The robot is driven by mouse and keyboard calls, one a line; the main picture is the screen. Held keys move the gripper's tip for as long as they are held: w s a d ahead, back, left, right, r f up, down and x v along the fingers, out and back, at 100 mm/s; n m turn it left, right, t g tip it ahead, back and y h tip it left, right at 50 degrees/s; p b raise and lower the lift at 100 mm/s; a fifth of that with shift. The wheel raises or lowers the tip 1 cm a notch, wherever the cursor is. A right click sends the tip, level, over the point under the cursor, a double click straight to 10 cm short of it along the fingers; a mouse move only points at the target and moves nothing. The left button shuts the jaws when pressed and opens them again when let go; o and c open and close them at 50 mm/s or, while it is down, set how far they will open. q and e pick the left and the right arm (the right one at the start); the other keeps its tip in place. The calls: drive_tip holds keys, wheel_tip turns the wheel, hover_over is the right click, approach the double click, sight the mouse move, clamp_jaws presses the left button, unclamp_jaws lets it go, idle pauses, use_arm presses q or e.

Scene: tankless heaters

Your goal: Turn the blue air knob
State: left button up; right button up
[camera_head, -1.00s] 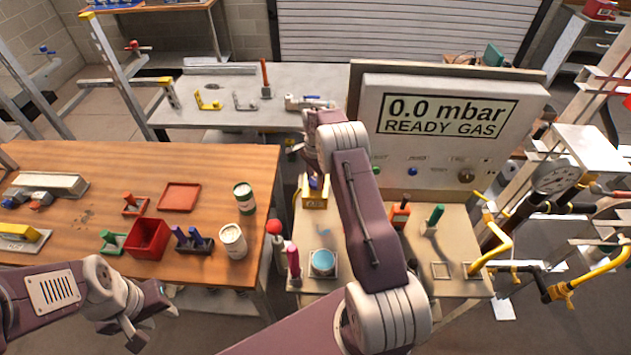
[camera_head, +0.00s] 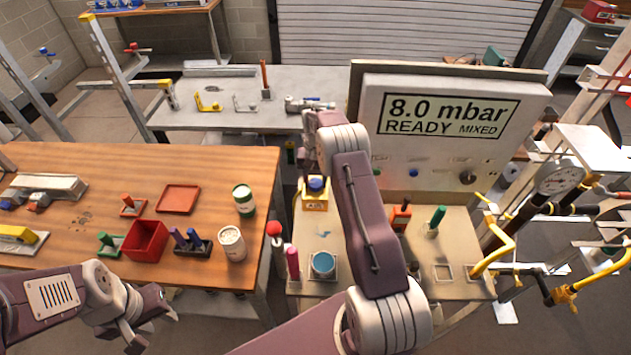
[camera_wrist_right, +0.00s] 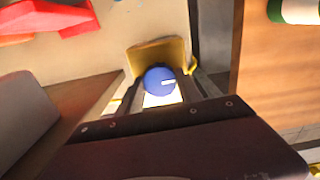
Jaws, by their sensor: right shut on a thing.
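The blue air knob (camera_head: 316,184) sits on top of a yellow block (camera_head: 314,203) with a lettered front, at the left of the beige bench. In the head view the right arm hides most of that gripper. My left gripper (camera_head: 155,329) is open and empty, low in front of the wooden table.
A display panel (camera_head: 448,115) reads "8.0 mbar READY MIXED". A pink handle (camera_head: 293,262), a round blue-topped part (camera_head: 323,264) and an orange tool (camera_head: 400,217) stand on the bench. The wooden table (camera_head: 90,165) at left carries a red bin (camera_head: 145,239) and cans.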

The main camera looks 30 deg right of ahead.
sight(316, 182)
drive_tip(key=shift+n, duration=1.6)
drive_tip(key=o, duration=1.4)
drive_tip(key=shift+c, duration=0.2)
wheel_tip(316, 182, up, 9)
drive_tip(key=shift+r+b, duration=0.1)
drive_tip(key=shift+b, duration=0.65)
